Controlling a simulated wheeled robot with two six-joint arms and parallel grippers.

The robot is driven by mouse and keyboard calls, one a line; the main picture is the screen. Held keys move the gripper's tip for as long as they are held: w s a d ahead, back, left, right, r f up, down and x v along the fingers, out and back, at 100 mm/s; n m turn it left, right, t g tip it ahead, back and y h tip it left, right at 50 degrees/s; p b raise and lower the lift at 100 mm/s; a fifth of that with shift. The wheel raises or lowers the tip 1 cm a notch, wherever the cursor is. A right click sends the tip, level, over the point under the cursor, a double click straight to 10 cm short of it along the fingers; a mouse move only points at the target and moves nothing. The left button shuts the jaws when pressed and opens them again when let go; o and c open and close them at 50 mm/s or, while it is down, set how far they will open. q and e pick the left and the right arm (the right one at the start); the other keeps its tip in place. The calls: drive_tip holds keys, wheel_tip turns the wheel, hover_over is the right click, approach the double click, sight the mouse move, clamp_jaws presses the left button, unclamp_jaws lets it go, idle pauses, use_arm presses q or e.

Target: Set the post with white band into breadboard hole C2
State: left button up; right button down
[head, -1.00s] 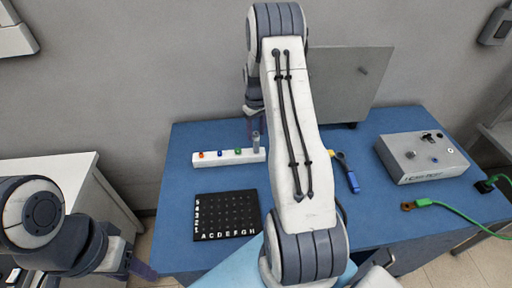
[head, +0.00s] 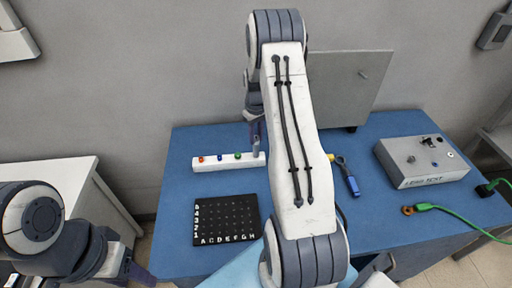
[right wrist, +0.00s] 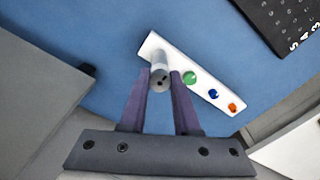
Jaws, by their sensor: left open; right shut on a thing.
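A white rack (head: 207,164) lies on the blue table behind the black breadboard (head: 226,217), whose front edge shows letters A to H and left edge numbers. A grey post (right wrist: 160,77) stands at the rack's end beside the green-topped one. My right gripper (head: 257,140) is over that end of the rack, and in the right wrist view its two fingers (right wrist: 160,80) are shut on the grey post. A white band on it cannot be made out. The post still appears to be at the rack. My left gripper (head: 140,272) is open and empty at the lower left, off the table.
Green (right wrist: 190,77), blue (right wrist: 213,93) and orange (right wrist: 232,106) topped posts sit in the rack. A grey test box (head: 420,160), a green cable (head: 450,210) and a blue-handled tool (head: 348,178) lie to the right. A grey panel (head: 350,85) stands behind.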

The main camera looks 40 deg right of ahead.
drive_tip(key=shift+r, duration=0.4)
drive_tip(key=shift+r+p, duration=0.7)
drive_tip(key=shift+r+p, duration=1.25)
drive_tip(key=shift+r, duration=0.55)
drive_tip(key=shift+a+f, duration=0.1)
drive_tip(key=shift+f, duration=0.05)
